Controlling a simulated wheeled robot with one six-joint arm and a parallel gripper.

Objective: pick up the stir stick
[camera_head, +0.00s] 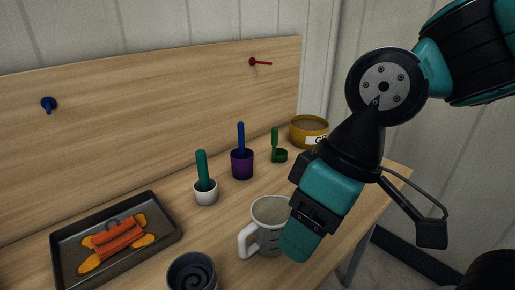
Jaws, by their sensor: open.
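Two upright sticks could be the stir stick, and I cannot tell which one it is. A teal stick (202,168) stands in a small white cup (206,196). A blue stick (240,136) stands in a purple cup (242,164). Both lean little and are clear of my gripper. My gripper (304,236) hangs at the right, angled down. It is open and holds nothing that I can see. Its lower end overlaps the right side of a grey-white mug (267,222) in the picture. Both sticks are left of and beyond it.
A small green scoop-like item (275,142) and a yellow tin (307,131) stand at the back. A dark tray (71,246) with orange food is at left, and a dark bowl (192,273) in front. Blue (48,104) and red (255,62) pegs stick out of the wooden backboard.

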